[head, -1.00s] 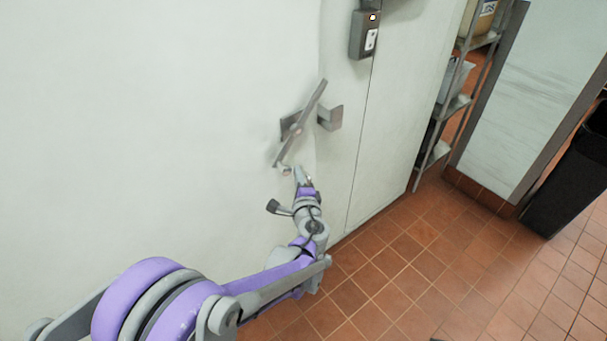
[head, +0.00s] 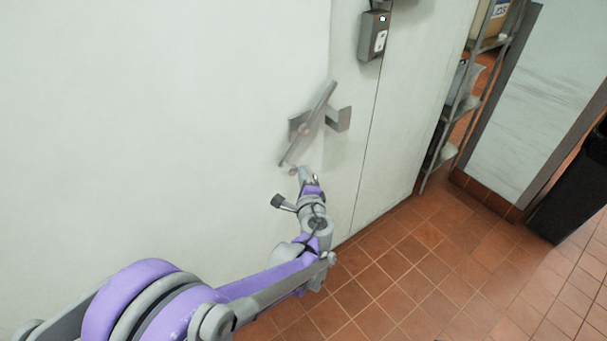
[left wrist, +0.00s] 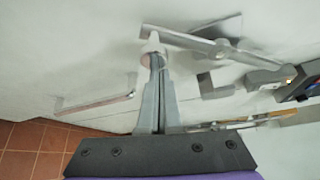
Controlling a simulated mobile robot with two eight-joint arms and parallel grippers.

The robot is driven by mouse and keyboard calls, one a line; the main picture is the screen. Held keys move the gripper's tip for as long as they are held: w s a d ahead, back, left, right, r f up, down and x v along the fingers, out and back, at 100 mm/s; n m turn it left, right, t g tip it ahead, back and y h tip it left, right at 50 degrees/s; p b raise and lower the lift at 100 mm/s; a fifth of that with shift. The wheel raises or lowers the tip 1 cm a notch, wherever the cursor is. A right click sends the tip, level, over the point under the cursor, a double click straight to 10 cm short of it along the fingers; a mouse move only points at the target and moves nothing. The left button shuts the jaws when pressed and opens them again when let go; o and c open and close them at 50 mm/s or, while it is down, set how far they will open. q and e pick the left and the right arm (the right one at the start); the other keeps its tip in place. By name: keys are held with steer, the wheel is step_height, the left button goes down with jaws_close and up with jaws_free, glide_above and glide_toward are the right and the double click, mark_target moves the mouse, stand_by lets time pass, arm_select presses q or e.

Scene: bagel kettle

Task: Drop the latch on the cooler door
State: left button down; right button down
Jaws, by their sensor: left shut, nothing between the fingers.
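The latch is a grey metal bar (head: 320,102) on the white cooler door (head: 180,110). It slants, upper end to the right and lower end to the left, across a pivot plate (head: 297,125). A grey catch bracket (head: 341,119) sits just right of it; the bar's upper end stands above the bracket. My left gripper (head: 304,172) is just below the bar's lower end. In the left wrist view its fingers (left wrist: 155,62) are shut and empty, with tips at a pale knob (left wrist: 152,44) by the end of the bar (left wrist: 185,39); contact is unclear. My right gripper is not in view.
A grey control box (head: 374,36) with a small lit display is on the wall right of the latch. A wire shelf (head: 460,105) and a black bin (head: 577,185) stand further right. The red tile floor (head: 420,260) is clear.

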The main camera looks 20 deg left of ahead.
arm_select(q)
steer(key=r+m, duration=0.1)
steer(key=s+a+r+m+g+p, duration=0.1)
steer(key=s+r+m+g+p, duration=0.1)
steer(key=shift+a+r, duration=0.1)
steer(key=shift+a, duration=0.25)
steer(key=shift+s+a+r+m+g+y+p, duration=0.2)
steer(key=shift+r+m+g+p, duration=0.15)
steer(key=shift+r, duration=0.25)
steer(key=shift+s+a+r+m+g+y+p, duration=0.15)
steer(key=shift+r+m+g+p, duration=0.2)
steer(key=shift+r, duration=0.25)
steer(key=shift+s+a+r+m+g+y+p, duration=0.1)
steer(key=shift+s+r+m+g+y+p, duration=0.1)
steer(key=shift+r+m+g+p, duration=0.3)
steer(key=shift+r, duration=0.15)
